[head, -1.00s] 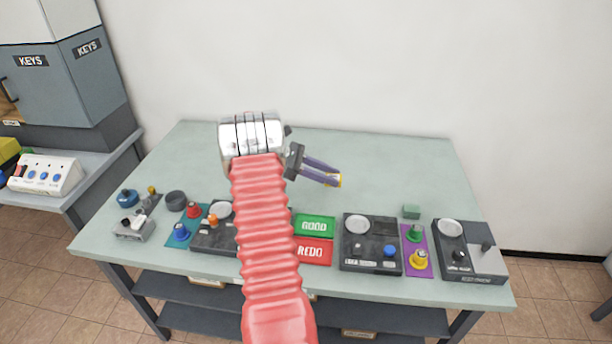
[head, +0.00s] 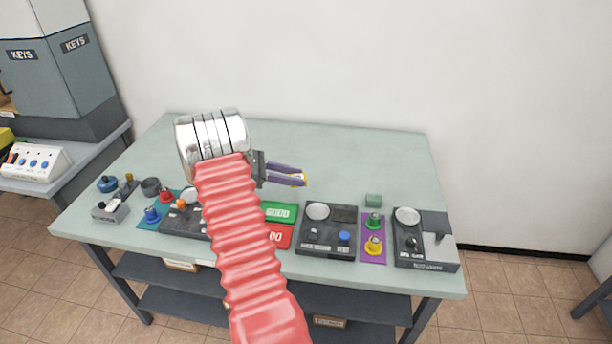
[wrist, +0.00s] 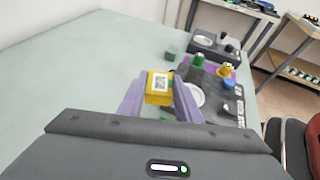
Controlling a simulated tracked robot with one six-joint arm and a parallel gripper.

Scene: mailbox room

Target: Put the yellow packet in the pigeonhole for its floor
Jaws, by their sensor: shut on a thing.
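My gripper (head: 304,179) shows in the head view above the middle of the pale green table, with purple fingers pointing right. In the wrist view the yellow packet (wrist: 159,86) sits between the two purple fingers, with a white printed label on its face. The gripper is shut on it. In the head view only a small yellow bit shows at the fingertips. The print on the label is too small to read. No pigeonholes can be made out in these frames.
The green table (head: 376,150) carries dark device panels (head: 329,243), a green GOOD mat (head: 281,212), a partly hidden red mat (head: 279,237) and a purple mat (head: 373,251) with knobs. A grey KEYS cabinet (head: 55,75) stands at left. The table's back half is clear.

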